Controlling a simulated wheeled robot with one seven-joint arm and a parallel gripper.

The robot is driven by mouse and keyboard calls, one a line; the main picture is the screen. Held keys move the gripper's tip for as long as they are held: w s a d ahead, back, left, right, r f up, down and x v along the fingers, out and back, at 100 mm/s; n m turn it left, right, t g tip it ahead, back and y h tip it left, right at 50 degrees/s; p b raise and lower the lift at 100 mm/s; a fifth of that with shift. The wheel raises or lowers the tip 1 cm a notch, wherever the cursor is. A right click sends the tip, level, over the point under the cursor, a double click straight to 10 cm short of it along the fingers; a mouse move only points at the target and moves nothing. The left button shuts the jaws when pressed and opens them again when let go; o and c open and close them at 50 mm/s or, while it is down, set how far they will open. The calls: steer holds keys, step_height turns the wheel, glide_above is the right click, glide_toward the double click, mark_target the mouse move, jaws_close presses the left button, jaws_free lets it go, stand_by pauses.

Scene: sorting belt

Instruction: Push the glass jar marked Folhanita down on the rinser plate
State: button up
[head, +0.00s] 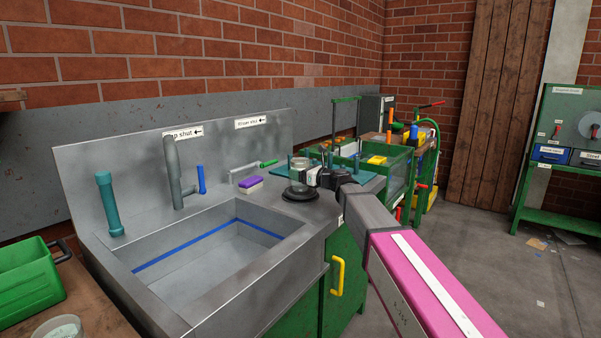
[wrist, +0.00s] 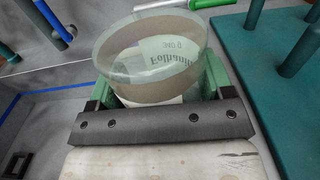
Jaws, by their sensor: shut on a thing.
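The glass jar (wrist: 150,50) with the partly readable label "Folhani..." is between the fingers of my gripper (wrist: 158,85) in the wrist view. It looks upside down there, since its label reads inverted. In the head view the jar (head: 299,171) stands over the dark round rinser plate (head: 300,195) on the counter right of the sink. My gripper (head: 308,178) is shut on the jar from the right. The picture is too small to tell whether the jar touches the plate. The plate is largely hidden in the wrist view.
The sink basin (head: 215,262) with a blue line lies left of the plate. A teal peg rack (wrist: 275,60) is close on the right. A purple sponge (head: 251,182) and a green-handled lever (head: 268,163) are behind. A green bin (head: 27,270) stands far left.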

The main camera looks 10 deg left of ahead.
mark_target(301, 159)
steer(key=shift+f, duration=0.7)
stand_by(2.0)
steer(key=shift+r, duration=0.1)
stand_by(0.5)
steer(key=shift+r, duration=3.45)
